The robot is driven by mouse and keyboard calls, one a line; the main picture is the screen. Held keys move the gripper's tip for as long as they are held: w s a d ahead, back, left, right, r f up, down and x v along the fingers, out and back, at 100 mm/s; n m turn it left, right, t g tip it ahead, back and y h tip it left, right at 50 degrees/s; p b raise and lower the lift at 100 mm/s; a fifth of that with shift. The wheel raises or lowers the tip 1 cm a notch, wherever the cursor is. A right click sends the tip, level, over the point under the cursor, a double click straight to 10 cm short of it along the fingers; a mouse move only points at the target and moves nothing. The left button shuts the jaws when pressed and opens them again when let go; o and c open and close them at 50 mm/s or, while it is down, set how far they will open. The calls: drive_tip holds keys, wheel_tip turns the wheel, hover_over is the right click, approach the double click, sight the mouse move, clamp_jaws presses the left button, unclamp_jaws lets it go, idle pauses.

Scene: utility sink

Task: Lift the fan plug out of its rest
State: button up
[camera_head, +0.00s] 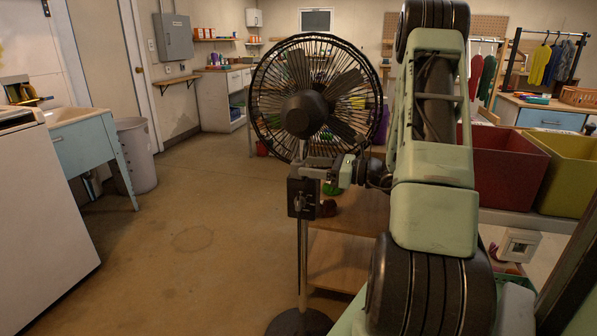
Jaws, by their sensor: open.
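A black caged standing fan (304,108) stands in the middle of the view on a thin pole with a round base. A dark box (299,197) is fixed on the pole below the fan head. I cannot clearly make out the fan plug or its rest; the parts near the box are small and partly hidden by my gripper. My gripper (318,171) points left, open, at the upper right of the box and just below the fan cage. I cannot tell whether it touches anything.
A wooden shelf unit (340,262) stands behind the pole. A red bin (502,165) and a yellow bin (568,172) sit at right, above a white outlet-like box (518,245). A sink cabinet (84,150) and grey trash can (136,152) are at left. The floor left of the fan is clear.

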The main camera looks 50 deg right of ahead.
sight(304, 165)
drive_tip(key=x, duration=0.4)
drive_tip(key=shift+w, duration=0.1)
drive_tip(key=c, duration=1.1)
